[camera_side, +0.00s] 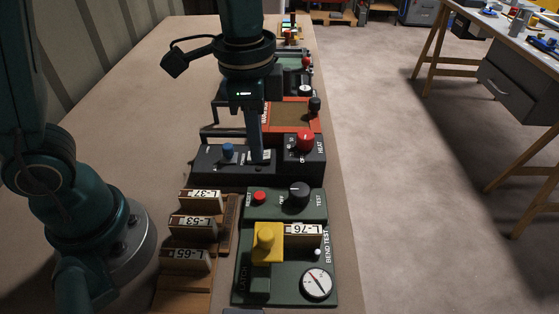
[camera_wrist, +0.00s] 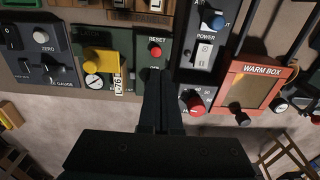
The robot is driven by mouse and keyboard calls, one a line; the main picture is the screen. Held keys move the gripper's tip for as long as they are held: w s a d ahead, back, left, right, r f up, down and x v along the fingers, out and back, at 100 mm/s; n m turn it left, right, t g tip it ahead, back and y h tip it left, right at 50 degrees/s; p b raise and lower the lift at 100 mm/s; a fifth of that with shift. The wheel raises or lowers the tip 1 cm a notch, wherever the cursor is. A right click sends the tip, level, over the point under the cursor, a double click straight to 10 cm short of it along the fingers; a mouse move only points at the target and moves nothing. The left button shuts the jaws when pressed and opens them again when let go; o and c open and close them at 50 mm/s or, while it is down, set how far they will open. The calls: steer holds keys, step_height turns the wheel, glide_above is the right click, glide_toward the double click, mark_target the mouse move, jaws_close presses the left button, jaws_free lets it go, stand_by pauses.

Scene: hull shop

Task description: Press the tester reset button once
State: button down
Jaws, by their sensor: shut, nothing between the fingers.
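The green tester (camera_side: 284,237) stands on the bench in the side view. Its red reset button (camera_side: 259,196) is at the upper left of the panel, uncovered, with a black knob (camera_side: 299,193) beside it. In the wrist view the red reset button (camera_wrist: 155,52) shows just beyond my fingertips, under a RESET label. My gripper (camera_side: 257,158) is shut and empty, pointing down; in the side view its tips overlap the dark power and heat unit behind the tester. It appears apart from the button. In the wrist view my gripper (camera_wrist: 160,76) hides part of the tester's lower panel.
A yellow latch block (camera_side: 266,243) and an L-76 plate (camera_side: 303,231) sit on the tester. The dark unit (camera_side: 206,162) has a blue knob and a red knob (camera_side: 305,140). A wooden rack (camera_side: 228,223) with labelled plates is at left. An orange warm box (camera_wrist: 251,88) stands beyond.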

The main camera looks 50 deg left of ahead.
mark_target(260, 195)
steer(key=shift+s+d+f, duration=0.2)
steer(key=shift+f, duration=0.5)
steer(key=shift+f, duration=0.15)
steer(key=shift+f, duration=3.25)
steer(key=shift+f, duration=0.15)
steer(key=shift+r, duration=3.05)
